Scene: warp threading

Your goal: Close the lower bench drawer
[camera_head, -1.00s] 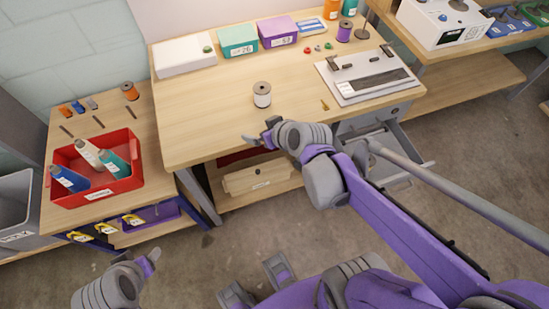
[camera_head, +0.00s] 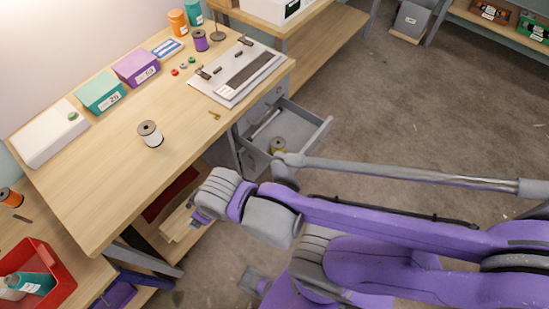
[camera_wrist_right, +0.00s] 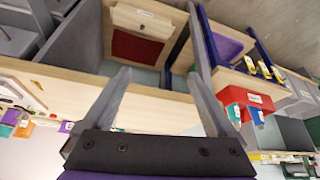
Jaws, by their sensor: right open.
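The lower bench drawer (camera_head: 321,133) is grey and stands pulled out from the cabinet under the right end of the bench in the head view. A yellow-topped spool and a pale rod lie inside it. My right arm crosses in front of the drawer's near side, so part of that side is hidden. My right gripper (camera_head: 199,215) is left of the drawer, low by the bench's front edge, and largely hidden by its wrist. In the right wrist view my right gripper (camera_wrist_right: 165,95) is open with nothing between its fingers. My left gripper is out of view.
A wooden box (camera_head: 178,224) sits on the shelf below. A red tray (camera_head: 55,267) is at lower left. The floor right of the drawer is clear.

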